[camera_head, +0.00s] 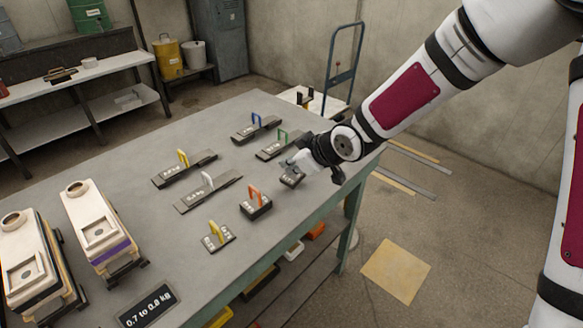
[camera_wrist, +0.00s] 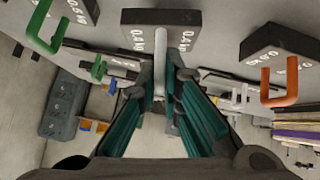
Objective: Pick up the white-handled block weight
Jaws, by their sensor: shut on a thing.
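The white-handled block weight (camera_wrist: 135,32) is a small dark block with pale 0.4 kg lettering. Its white handle (camera_wrist: 160,68) stands between my fingers in the wrist view. My gripper (camera_wrist: 160,85) is shut on this handle. In the head view my gripper (camera_head: 305,168) is over the right part of the table, with the dark block (camera_head: 291,180) under it, looking tilted. The handle is hidden there by my fingers. I cannot tell surely whether a gap lies between block and tabletop.
An orange-handled block (camera_head: 256,205) stands close by on the grey table (camera_head: 135,208). A green-handled weight (camera_head: 278,147) lies behind. Blue, yellow and white-handled (camera_head: 208,190) weights lie farther left. The table's right edge is near my gripper.

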